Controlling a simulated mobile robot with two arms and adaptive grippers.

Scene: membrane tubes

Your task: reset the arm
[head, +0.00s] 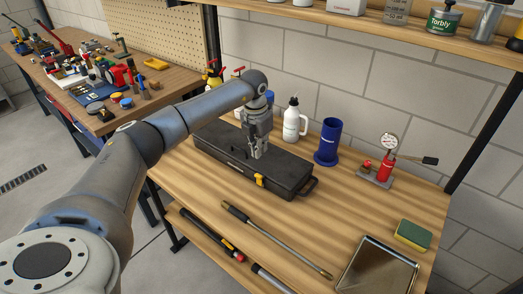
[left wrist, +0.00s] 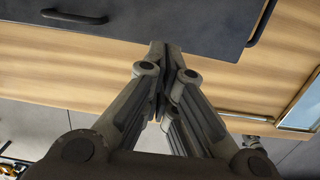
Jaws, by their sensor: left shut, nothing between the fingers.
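My left arm comes in from the left in the head view and reaches over the wooden workbench (head: 340,220). My left gripper (head: 258,154) points down above a closed black toolbox (head: 225,152) with a yellow latch. The gripper is shut and empty. In the left wrist view its fingertips (left wrist: 160,50) meet, and the dark toolbox (left wrist: 180,12) with its handle shows beyond them. I cannot tell whether the fingertips touch the lid. My right gripper is in neither view.
A white bottle (head: 291,122), a blue cylinder (head: 328,142) and a red gauge device (head: 384,160) stand behind and right of the toolbox. A metal rod (head: 275,240), a tray (head: 345,283) and a sponge (head: 412,235) lie in front. A shelf (head: 400,35) overhangs the back.

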